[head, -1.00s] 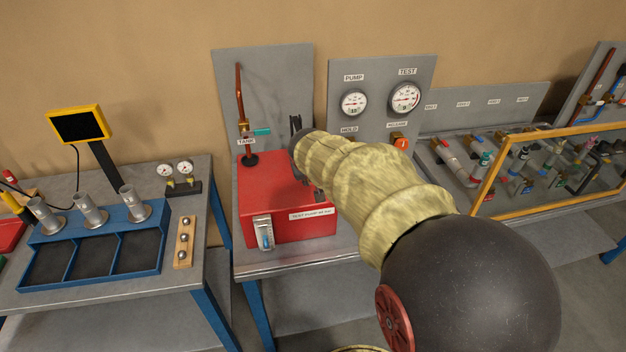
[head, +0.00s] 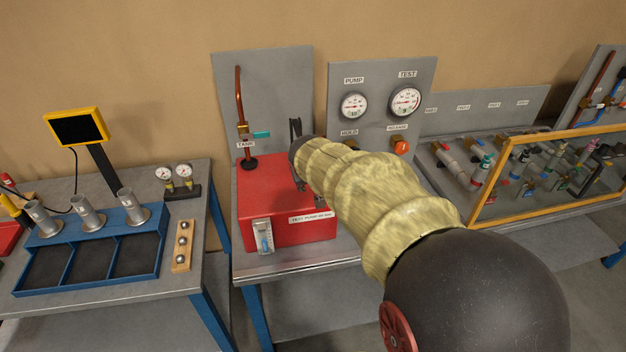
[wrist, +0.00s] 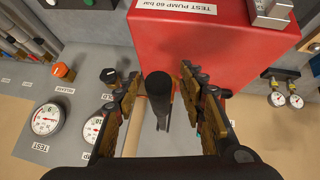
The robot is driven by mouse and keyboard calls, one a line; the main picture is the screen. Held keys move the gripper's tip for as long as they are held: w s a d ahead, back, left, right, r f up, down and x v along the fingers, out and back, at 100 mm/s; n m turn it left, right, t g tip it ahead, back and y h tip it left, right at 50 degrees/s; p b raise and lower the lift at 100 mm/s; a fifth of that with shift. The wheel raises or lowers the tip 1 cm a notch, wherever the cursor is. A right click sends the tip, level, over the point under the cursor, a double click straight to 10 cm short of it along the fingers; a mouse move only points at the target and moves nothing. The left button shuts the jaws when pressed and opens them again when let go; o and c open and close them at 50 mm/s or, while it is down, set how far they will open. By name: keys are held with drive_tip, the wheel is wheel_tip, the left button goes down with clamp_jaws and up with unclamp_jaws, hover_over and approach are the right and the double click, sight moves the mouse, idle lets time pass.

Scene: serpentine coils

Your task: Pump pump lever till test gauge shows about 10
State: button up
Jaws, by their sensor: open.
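The red test pump box (head: 262,190) stands on the middle bench, and its top also shows in the wrist view (wrist: 235,45). The black pump lever (wrist: 158,95) points up between the fingers of my gripper (wrist: 160,78). My gripper is open, with a visible gap on both sides of the lever. In the head view my arm hides most of the gripper and lever. The test gauge (head: 405,101) is on the grey panel right of the pump gauge (head: 354,105); the test gauge also shows in the wrist view (wrist: 46,119). Its needle is too small to read surely.
The orange release knob (head: 400,146) sits below the test gauge, close to my arm. A copper pipe (head: 239,97) rises behind the box at the tank label. A yellow-framed guard (head: 490,178) stands to the right. A blue tray (head: 160,255) is on the left bench.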

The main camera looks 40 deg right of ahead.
drive_tip(key=shift+r, duration=0.1)
drive_tip(key=v, duration=1.1)
drive_tip(key=shift+s+a+r, duration=0.2)
drive_tip(key=shift+s+r, duration=0.05)
drive_tip(key=shift+r, duration=0.05)
